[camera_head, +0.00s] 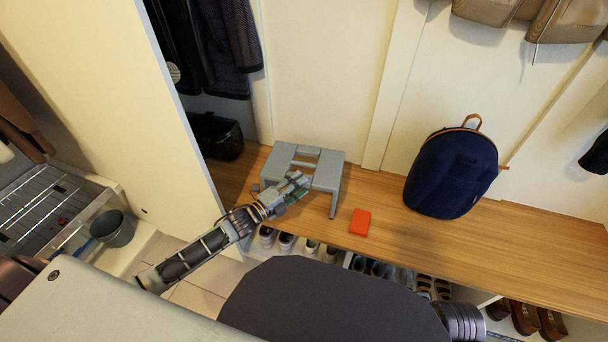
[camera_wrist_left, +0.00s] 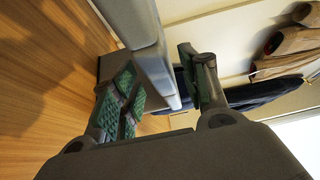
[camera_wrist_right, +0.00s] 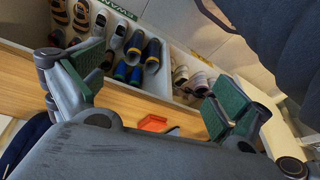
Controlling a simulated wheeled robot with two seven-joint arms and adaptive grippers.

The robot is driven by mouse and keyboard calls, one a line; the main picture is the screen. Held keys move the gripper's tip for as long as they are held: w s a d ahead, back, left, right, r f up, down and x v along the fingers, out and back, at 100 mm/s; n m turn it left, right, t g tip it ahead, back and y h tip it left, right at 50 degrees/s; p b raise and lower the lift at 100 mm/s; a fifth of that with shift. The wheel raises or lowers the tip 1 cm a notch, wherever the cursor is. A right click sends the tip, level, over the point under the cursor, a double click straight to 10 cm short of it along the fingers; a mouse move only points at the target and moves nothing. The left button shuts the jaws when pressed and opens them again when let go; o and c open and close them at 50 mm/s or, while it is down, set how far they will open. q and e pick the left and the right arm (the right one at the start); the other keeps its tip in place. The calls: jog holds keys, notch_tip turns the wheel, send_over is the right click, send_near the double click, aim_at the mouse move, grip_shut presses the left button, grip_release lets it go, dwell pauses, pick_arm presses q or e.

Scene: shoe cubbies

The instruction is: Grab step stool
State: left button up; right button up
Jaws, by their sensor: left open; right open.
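The grey step stool (camera_head: 328,172) stands upright on the wooden bench, with a slot in its top. My left gripper (camera_head: 298,188) is at the stool's near side, by its top. In the left wrist view the open fingers (camera_wrist_left: 160,80) have the edge of a grey stool panel (camera_wrist_left: 150,45) between them; I cannot tell whether either pad touches it. My right gripper is outside the head view. In the right wrist view it is open and empty (camera_wrist_right: 150,95), with the bench edge and shoes beyond it.
The wooden bench (camera_head: 545,235) also holds a red-orange box (camera_head: 360,222) right of the stool and a dark blue backpack (camera_head: 453,172). Shoes (camera_head: 310,247) fill cubbies below. A white partition (camera_head: 130,90) stands left; a dark bag (camera_head: 215,135) sits behind it.

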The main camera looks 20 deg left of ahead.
aim_at(310, 176)
pick_arm(q)
jog(key=shift+w+d, duration=0.2)
jog(key=shift+w, duration=0.2)
jog(key=shift+w+d, duration=0.2)
jog(key=shift+b+x, duration=0.55)
jog(key=shift+x, duration=0.55)
jog(key=shift+w+r, duration=0.1)
pick_arm(e)
jog(key=shift+w+a+f+t+y, duration=0.15)
jog(key=shift+a+f, duration=0.15)
jog(key=shift+f, duration=0.25)
jog(key=shift+w+a+f+t+y, duration=0.15)
jog(key=shift+a+f, duration=0.1)
jog(key=shift+f, duration=0.25)
jog(key=shift+r, duration=0.1)
pick_arm(q)
grip_shut()
pick_arm(e)
jog(key=shift+d, duration=0.1)
pick_arm(q)
jog(key=shift+r, duration=0.1)
